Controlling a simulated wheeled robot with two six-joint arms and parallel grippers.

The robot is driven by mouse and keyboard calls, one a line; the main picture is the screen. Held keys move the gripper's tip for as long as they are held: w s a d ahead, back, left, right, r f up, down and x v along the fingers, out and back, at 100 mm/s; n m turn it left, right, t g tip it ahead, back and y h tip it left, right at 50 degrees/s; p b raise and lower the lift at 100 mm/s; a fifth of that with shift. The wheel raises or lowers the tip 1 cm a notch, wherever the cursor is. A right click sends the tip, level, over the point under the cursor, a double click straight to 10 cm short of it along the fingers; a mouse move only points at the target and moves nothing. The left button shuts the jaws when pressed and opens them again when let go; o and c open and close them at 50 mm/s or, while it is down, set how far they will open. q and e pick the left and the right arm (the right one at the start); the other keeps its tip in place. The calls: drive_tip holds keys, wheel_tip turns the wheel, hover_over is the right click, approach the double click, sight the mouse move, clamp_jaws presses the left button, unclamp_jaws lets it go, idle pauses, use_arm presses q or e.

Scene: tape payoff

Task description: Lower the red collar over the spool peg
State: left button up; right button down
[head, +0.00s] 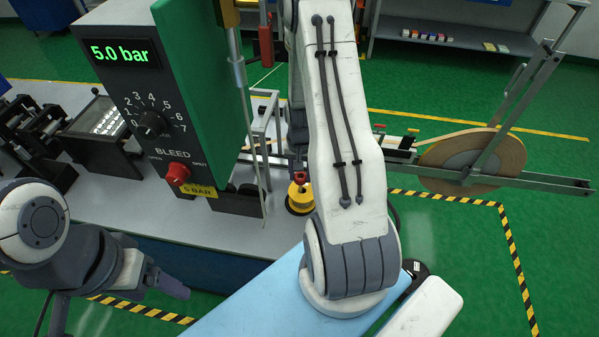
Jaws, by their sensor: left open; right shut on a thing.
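The red collar (300,177) is a small ring near the middle of the head view. My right gripper (298,166) is shut on it, pointing down, with its upper part beside and behind my own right arm. The yellow spool (298,202) stands on a dark round base just below the collar in the picture. My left gripper (172,286) is open and empty at the lower left, in front of the bench, away from the spool.
A black and green control box (170,100) reading 5.0 bar, with a red knob (177,174), stands left of the spool. A thin metal rod (248,110) rises between them. A large tape reel (470,160) on a metal frame is at right. The bench (230,235) in front is clear.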

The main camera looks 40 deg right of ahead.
drive_tip(key=shift+f, duration=0.2)
drive_tip(key=shift+f+b, duration=1.75)
drive_tip(key=shift+f, duration=0.3)
drive_tip(key=shift+c, duration=1.6)
unclamp_jaws()
wheel_tip(320, 180, up, 11)
drive_tip(key=b, duration=0.2)
drive_tip(key=shift+f, duration=0.2)
